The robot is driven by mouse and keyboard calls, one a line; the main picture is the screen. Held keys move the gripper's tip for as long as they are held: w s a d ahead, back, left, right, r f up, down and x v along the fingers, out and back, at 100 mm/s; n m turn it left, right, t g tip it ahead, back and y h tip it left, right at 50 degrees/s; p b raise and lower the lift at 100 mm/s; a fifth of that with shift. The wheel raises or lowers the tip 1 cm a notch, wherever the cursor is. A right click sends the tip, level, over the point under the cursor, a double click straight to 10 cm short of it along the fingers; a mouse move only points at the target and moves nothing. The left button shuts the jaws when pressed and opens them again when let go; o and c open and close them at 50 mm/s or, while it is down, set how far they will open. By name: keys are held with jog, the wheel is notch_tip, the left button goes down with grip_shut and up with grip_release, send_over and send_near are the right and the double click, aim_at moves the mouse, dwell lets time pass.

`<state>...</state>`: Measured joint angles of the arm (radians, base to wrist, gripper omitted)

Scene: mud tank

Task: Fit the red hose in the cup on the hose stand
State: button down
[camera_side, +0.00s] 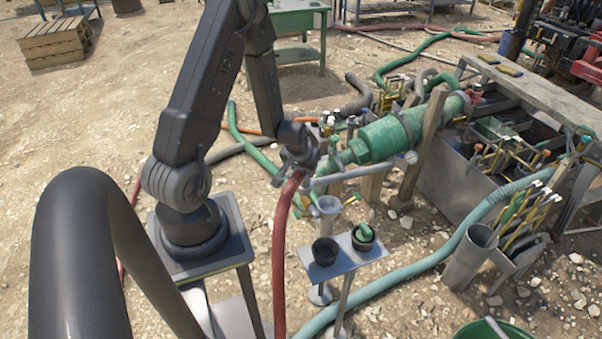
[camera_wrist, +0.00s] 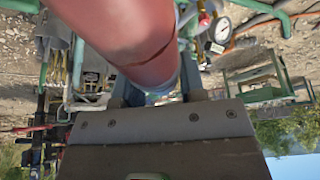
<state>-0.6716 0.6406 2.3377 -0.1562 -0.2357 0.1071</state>
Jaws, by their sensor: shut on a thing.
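The red hose (camera_side: 281,250) rises from the bottom of the side view to my gripper (camera_side: 298,160). My gripper is shut on the hose near its upper end. In the wrist view the red hose (camera_wrist: 130,40) fills the upper middle and runs down between the fingers of my gripper (camera_wrist: 155,95). A pale cup (camera_side: 328,203) on a slim stand, which looks like the hose stand, is just right of and below my gripper. The hose is apart from this cup in the picture. The wrist view does not clearly show the cup.
A small table (camera_side: 349,258) with two dark pots stands in front of the pale cup. A green cylinder (camera_side: 385,138) with pipes is close on the right, beside a metal tank (camera_side: 437,172). A teal hose (camera_side: 420,277) crosses the ground. Open gravel lies behind my arm.

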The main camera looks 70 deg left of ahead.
jog(key=d+f+m+t+h, duration=0.1)
jog(key=d+f+m+h, duration=0.2)
jog(key=d+m, duration=0.5)
jog(key=shift+s+d+f, duration=0.15)
jog(key=shift+s+d, duration=0.3)
jog(key=shift+d, duration=3.6)
jog(key=shift+f, duration=1.5)
jog(key=shift+f, duration=2.2)
jog(key=c, duration=0.6)
grip_release()
